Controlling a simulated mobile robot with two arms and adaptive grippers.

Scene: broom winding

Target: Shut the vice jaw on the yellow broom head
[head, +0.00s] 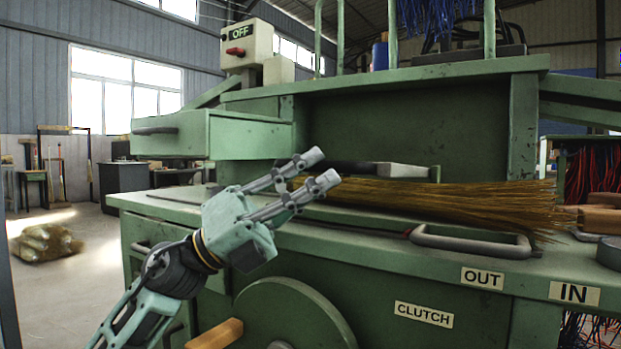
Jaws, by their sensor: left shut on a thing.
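The yellow broom head (450,205) lies lengthwise on the green machine's bench, its straw fanning out to the right. A pale grey block (402,171), which looks like the vice jaw, is just above and behind the straw. A dark bar (350,167) runs left from it. My left gripper (319,169) is at the left end of the straw, its two fingers close together around the dark bar, seemingly shut on it. The fingers and straw hide the exact contact. Whether the block touches the straw is unclear. My right gripper is not in view.
A green box-shaped part (250,136) juts out left of the gripper. A switch box (246,46) reads OFF. A loop handle (470,242) sits at the bench front, above OUT, IN and CLUTCH labels. A large wheel (290,315) is below.

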